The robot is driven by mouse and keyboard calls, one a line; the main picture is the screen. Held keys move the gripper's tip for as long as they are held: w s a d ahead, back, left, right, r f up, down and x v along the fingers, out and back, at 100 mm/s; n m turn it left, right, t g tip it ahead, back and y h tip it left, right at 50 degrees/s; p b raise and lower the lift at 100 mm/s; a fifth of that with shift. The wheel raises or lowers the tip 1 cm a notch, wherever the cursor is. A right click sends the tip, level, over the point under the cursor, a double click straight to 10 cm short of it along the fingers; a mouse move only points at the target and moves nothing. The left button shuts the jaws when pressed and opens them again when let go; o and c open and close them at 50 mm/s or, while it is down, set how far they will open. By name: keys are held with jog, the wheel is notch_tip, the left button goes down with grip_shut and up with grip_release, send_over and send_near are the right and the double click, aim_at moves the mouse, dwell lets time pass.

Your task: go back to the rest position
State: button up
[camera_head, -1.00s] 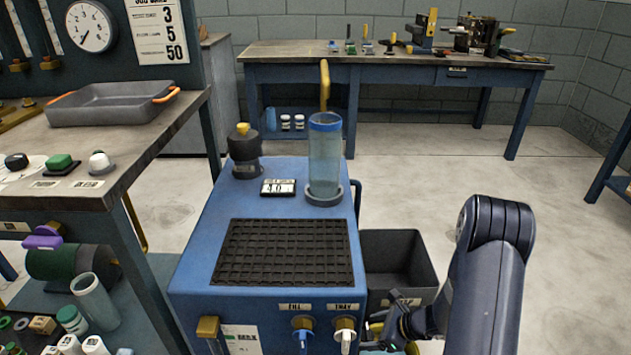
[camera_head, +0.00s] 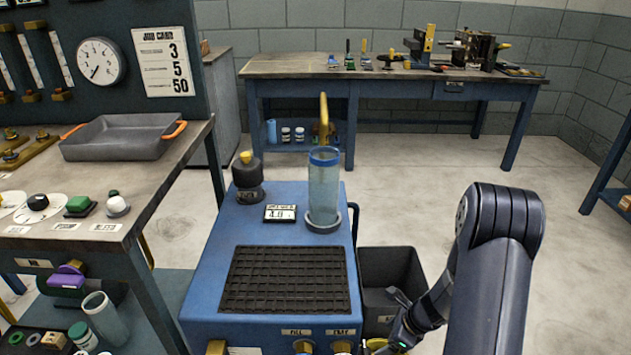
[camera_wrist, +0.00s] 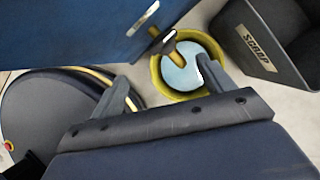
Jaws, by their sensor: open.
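My gripper (camera_head: 397,330) hangs low at the right of the blue machine, in front of the dark bin, and is partly hidden by my arm. In the wrist view my gripper (camera_wrist: 164,70) has its two fingers spread wide with nothing held between them. Beyond the fingers a yellow round bucket (camera_wrist: 160,89) with pale blue inside stands on the floor. The blue machine (camera_head: 215,290) carries a black grate, a clear cylinder (camera_head: 323,190) with a blue rim, and a small display.
A dark scrap bin (camera_head: 405,262) stands beside the machine, and shows at the right in the wrist view (camera_wrist: 290,40). A workbench (camera_head: 150,165) with a grey tray (camera_head: 118,150) is at left. A blue bench (camera_head: 300,68) stands at the back.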

aim_at(365, 348)
jog(key=shift+h, duration=0.4)
jog(key=b+x, duration=0.1)
jog(key=x, duration=0.2)
jog(key=b+x, duration=0.1)
jog(key=x, duration=0.2)
jog(key=b+x, duration=0.2)
jog(key=x, duration=0.1)
jog(key=shift+w+a+f, duration=0.1)
jog(key=shift+w+a, duration=0.25)
jog(key=shift+a, duration=0.05)
